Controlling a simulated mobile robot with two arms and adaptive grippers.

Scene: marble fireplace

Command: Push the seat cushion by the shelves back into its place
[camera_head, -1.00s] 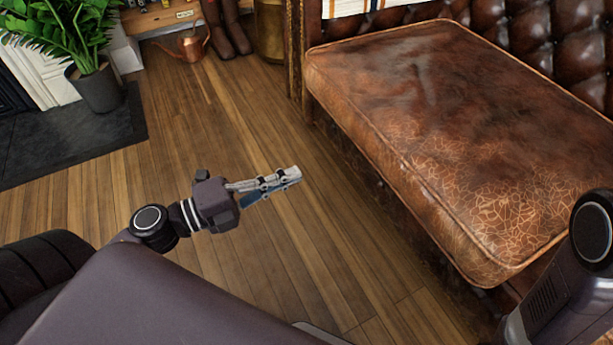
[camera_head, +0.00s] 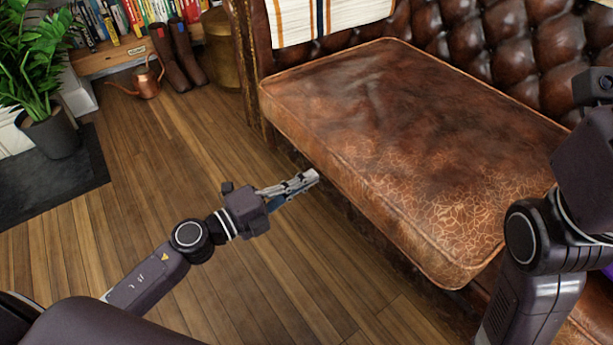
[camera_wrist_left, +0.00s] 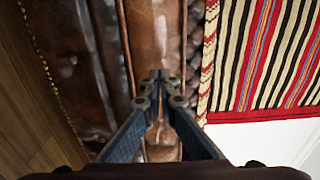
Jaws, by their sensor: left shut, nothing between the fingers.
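The brown leather seat cushion (camera_head: 400,140) lies on the tufted leather sofa in the head view. Its front edge sticks out over the sofa's front, and its surface is worn and cracked near the right end. My left gripper (camera_head: 308,180) is shut and empty, in front of the cushion's front edge. It looks close to the edge, but I cannot tell if they touch. In the left wrist view the shut fingertips (camera_wrist_left: 160,76) point at brown leather. My right arm is at the right of the head view; its fingers are not visible.
Bookshelves (camera_head: 110,30) stand at the back left, with a copper watering can (camera_head: 147,82) and boots (camera_head: 178,60) by them. A potted plant (camera_head: 48,130) is at the far left. A striped blanket (camera_head: 322,18) hangs over the sofa back.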

